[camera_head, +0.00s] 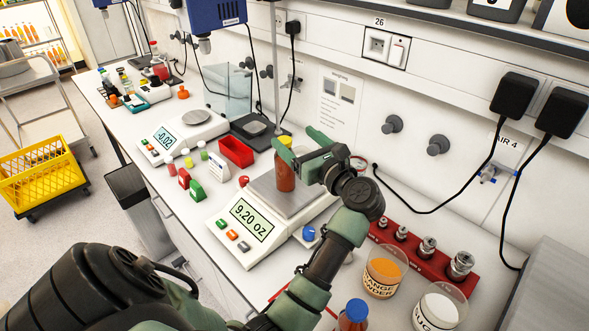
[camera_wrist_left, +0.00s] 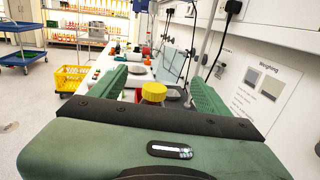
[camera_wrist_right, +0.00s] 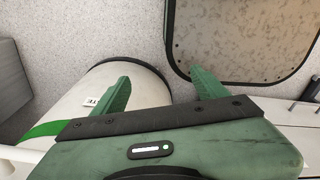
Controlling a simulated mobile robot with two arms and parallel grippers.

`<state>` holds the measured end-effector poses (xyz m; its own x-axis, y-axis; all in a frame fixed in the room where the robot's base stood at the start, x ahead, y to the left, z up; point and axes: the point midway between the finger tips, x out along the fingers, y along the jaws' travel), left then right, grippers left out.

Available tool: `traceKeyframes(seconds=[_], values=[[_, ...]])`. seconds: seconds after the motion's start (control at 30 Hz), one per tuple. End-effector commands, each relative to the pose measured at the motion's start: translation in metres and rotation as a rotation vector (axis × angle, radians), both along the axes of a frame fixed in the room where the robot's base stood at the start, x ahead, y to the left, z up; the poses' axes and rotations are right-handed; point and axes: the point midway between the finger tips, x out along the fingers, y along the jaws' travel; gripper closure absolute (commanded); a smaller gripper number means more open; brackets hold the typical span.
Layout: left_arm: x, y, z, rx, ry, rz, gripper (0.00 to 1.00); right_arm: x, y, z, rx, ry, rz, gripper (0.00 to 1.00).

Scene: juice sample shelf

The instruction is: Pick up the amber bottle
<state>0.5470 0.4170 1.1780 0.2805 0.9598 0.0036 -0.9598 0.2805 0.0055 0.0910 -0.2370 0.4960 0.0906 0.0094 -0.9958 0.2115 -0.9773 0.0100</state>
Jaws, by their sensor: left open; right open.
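The amber bottle (camera_head: 284,174) stands upright on the pan of the near scale (camera_head: 308,209), whose display reads 9.20 oz. Its yellow cap also shows in the left wrist view (camera_wrist_left: 153,91), between the two green fingers. My left gripper (camera_head: 300,143) is open at the bottle's top, with the fingers spread to either side of it. A gap shows beside the cap, and I cannot tell whether either finger touches the bottle. My right gripper (camera_wrist_right: 160,84) is open and empty, away from the bench top, beside a white rounded body.
A second scale (camera_head: 192,135) reading -0.02 and a red bin (camera_head: 236,152) stand farther along the bench. A red weight block (camera_head: 425,257), powder jars (camera_head: 384,275) and a blue-capped bottle (camera_head: 352,317) are on the near right. Cables hang along the wall.

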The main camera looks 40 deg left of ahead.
Motion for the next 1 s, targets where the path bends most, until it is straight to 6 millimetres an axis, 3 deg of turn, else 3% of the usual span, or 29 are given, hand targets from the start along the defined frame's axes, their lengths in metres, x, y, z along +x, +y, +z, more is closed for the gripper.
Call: traceKeyframes(seconds=[0.3,0.7,0.87,1.0], values=[[0.0,0.0,-0.033,0.0,0.0,0.001,0.23,-0.009,0.01,-0.034,0.011,0.012,0.003,0.27],[-0.001,0.001,-0.088,0.0,0.0,0.001,0.23,-0.003,-0.002,-0.088,-0.004,0.004,0.002,0.27],[0.001,0.005,-0.089,0.002,0.0,0.001,0.23,-0.003,-0.003,-0.088,-0.004,0.004,0.001,0.27],[0.005,0.02,-0.086,0.003,0.0,0.002,0.23,-0.003,-0.003,-0.08,-0.004,0.004,0.001,0.27]])
